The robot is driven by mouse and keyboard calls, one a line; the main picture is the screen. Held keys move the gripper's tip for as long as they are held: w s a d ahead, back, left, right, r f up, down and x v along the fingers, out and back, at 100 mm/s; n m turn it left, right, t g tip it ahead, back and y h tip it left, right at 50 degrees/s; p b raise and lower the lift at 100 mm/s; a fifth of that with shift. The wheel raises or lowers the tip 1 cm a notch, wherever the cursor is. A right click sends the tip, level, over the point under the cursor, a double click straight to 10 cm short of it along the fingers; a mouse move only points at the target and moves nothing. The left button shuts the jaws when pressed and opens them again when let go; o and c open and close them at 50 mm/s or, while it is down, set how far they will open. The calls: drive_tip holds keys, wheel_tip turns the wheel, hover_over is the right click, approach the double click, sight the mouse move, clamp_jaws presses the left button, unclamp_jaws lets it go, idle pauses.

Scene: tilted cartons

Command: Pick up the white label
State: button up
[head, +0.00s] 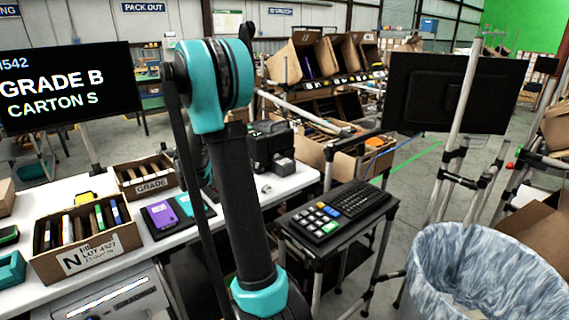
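I cannot make out a loose white label for certain. A white printed label (90,254) with a large "N" and "LOT" text is on the front of an open carton (45,268) at the left of the white bench. A small pale item (266,188) lies on the bench in front of a black device and is too small to identify. My teal and black arm rises through the middle of the head view and covers part of the bench. My gripper does not show in this view.
The white bench (232,203) also holds a second carton (148,178) marked "GRADE" and a purple box (160,217). A black keypad stand (335,216) and a lined bin (480,275) stand at the right. A monitor (65,85) reads "GRADE B CARTON S".

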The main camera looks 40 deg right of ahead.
drive_tip(key=w+d+r+m+h, duration=0.1)
drive_tip(key=w, duration=0.1)
approach(283, 164)
drive_tip(key=d, duration=0.2)
drive_tip(key=d+r, duration=0.1)
drive_tip(key=d, duration=0.1)
drive_tip(key=shift+w+r, duration=0.15)
drive_tip(key=shift+x, duration=2.8)
drive_tip(key=shift+a, duration=0.1)
drive_tip(key=shift+c, duration=0.5)
clamp_jaws()
